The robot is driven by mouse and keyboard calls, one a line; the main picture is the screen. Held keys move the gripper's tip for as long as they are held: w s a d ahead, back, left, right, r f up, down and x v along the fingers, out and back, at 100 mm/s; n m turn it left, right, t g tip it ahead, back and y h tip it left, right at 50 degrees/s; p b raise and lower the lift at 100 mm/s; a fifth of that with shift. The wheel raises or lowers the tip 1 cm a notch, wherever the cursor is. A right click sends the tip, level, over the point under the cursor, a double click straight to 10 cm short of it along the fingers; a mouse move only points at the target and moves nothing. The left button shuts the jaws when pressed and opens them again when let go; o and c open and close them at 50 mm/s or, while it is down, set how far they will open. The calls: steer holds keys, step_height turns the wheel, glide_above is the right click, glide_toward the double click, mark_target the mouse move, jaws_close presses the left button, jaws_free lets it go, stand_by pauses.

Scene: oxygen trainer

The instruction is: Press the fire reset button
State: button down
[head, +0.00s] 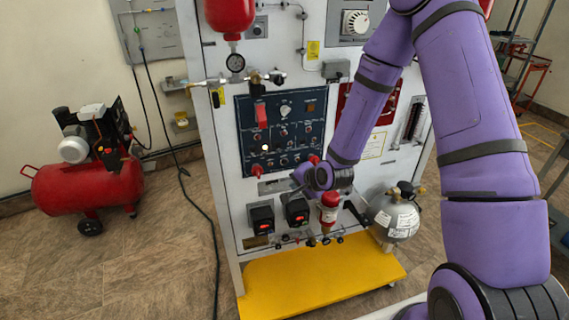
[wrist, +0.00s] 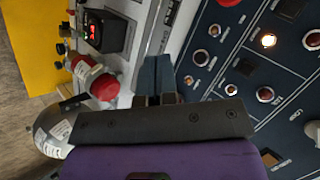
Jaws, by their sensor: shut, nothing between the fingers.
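The dark blue control panel (head: 243,113) on the front of the white trainer carries several buttons, lamps and switches. It fills the right of the wrist view (wrist: 237,66). One lamp glows white (wrist: 268,40), and a red round button (wrist: 265,94) sits below it. The labels are too small to read, so I cannot tell which button is the fire reset. My gripper (wrist: 157,62) is shut and empty, its fingers beside the panel's left edge in the wrist view. In the head view my gripper (head: 299,174) is by the panel's lower edge, its tips partly hidden.
A red-topped fitting (wrist: 105,87) is close left of my fingers. A red compressor (head: 75,190) is far left.

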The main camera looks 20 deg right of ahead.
mark_target(284, 162)
steer(key=shift+a+f, duration=0.15)
steer(key=shift+f, duration=0.25)
steer(key=shift+w, duration=0.1)
steer(key=shift+w, duration=4.3)
steer(key=shift+w, duration=0.15)
steer(key=shift+w, duration=0.3)
steer(key=shift+w, duration=0.35)
steer(key=shift+s, duration=0.75)
